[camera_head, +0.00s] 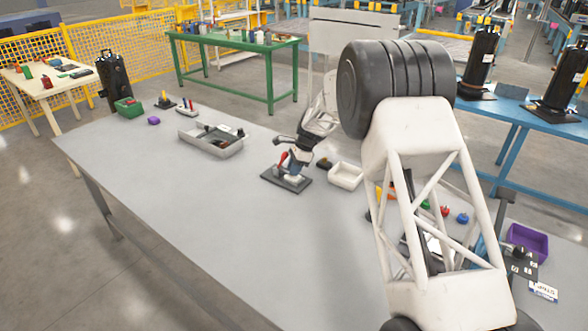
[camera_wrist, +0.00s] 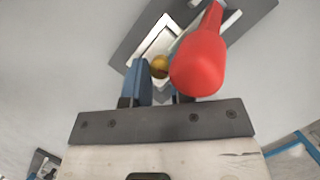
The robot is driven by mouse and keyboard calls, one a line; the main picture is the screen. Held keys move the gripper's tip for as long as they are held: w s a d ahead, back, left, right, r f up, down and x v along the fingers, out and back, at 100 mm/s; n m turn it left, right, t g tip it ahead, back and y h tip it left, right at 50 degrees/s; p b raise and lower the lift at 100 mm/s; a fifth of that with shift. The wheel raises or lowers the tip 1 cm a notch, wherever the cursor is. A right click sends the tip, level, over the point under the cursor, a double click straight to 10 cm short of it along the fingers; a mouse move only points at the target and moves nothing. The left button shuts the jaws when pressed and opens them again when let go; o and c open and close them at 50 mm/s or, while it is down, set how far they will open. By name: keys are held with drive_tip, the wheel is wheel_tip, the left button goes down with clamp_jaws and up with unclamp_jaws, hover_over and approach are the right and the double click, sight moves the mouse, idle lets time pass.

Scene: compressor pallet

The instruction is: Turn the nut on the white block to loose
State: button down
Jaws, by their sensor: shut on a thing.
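A brass-coloured nut (camera_wrist: 159,66) sits at the white block (camera_wrist: 150,45) on a dark grey base plate (camera_wrist: 125,52). My gripper (camera_wrist: 160,76) is shut on the nut from above; its left blue finger shows, and the right one is mostly hidden behind a red handle (camera_wrist: 198,62). The red handle rises close beside the right finger; I cannot tell whether they touch. In the head view, my gripper (camera_head: 298,162) is low over the base plate (camera_head: 272,180), with the red handle (camera_head: 283,157) at its left. The nut is too small to make out there.
A grey tray (camera_head: 222,152) with parts lies to the left of the plate. A white bin (camera_head: 346,175) stands close on the right, with small coloured parts (camera_head: 445,210) and a purple bin (camera_head: 527,242) farther right. The front left of the table is clear.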

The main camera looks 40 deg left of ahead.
drive_tip(key=c, duration=1)
unclamp_jaws()
drive_tip(key=shift+v, duration=3.9)
